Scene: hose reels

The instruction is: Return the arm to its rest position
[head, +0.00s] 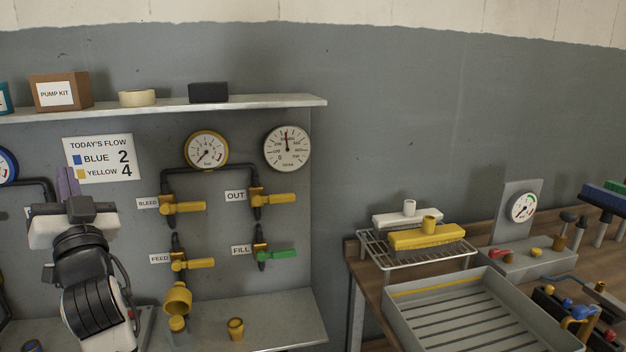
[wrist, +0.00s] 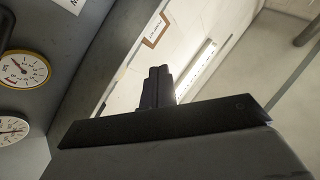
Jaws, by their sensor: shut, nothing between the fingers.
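My gripper (head: 68,183) is at the left of the head view, raised in front of the grey panel, just below and left of the "TODAY'S FLOW" sign (head: 99,159). Its fingers point up. In the wrist view the two dark fingers (wrist: 158,75) are together with nothing between them. My arm partly hides the left part of the panel. The gripper touches nothing that I can see.
A shelf (head: 235,103) juts out above, holding a pump kit box (head: 60,91). Yellow valve handles (head: 190,208) and a green one (head: 277,254) stick out right of my arm. A ledge (head: 280,318) lies below. A bench with a grey tray (head: 440,284) stands right.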

